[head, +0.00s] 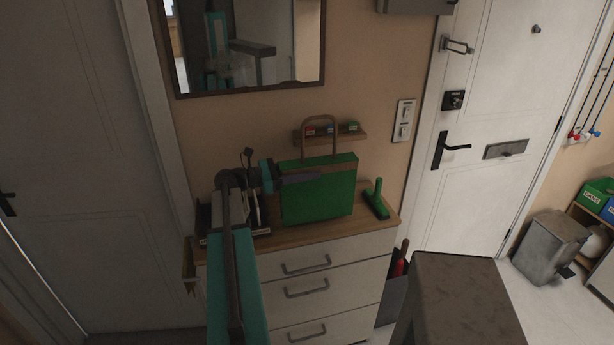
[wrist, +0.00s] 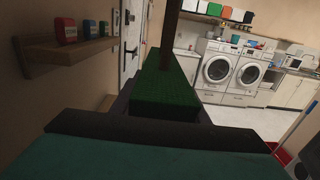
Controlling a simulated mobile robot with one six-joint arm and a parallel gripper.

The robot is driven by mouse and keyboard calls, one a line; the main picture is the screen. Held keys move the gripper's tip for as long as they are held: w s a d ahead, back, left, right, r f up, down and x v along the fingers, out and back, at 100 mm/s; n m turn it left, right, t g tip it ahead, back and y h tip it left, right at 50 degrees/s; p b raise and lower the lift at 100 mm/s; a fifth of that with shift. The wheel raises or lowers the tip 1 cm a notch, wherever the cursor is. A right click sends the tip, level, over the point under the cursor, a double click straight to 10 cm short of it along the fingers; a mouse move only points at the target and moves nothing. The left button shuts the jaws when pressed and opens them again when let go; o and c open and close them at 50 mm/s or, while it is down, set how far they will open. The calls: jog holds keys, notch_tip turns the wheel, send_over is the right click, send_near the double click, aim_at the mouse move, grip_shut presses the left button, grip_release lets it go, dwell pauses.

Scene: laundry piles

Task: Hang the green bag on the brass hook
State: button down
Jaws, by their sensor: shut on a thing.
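The green bag (head: 318,203) is boxy, with a brown top edge and a tall brown loop handle (head: 304,134). It is upright at the chest of drawers; I cannot tell if its base touches the top. My gripper (head: 318,178) is shut on the bag, with a dark finger across its near face just below the top edge. In the wrist view the bag's green top (wrist: 165,88) shows beyond my gripper (wrist: 160,112), with the handle rising from it. I cannot make out a brass hook in either view.
A small wall shelf (head: 355,136) with coloured blocks is behind the handle; a mirror (head: 250,90) hangs above. A green brush (head: 376,198) lies right of the bag on the chest (head: 305,268). A dark stool (head: 462,300) stands front right, before the white door (head: 490,120).

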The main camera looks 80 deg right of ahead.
jog(key=shift+f+p, duration=0.65)
jog(key=shift+f, duration=0.7)
jog(key=c, duration=1)
grip_release()
jog(key=shift+c, duration=0.2)
jog(key=shift+f+b, duration=0.15)
jog(key=shift+b, duration=0.35)
jog(key=b+v, duration=0.4)
jog(key=v, duration=1)
jog(key=shift+b, duration=0.35)
jog(key=shift+s, duration=0.15)
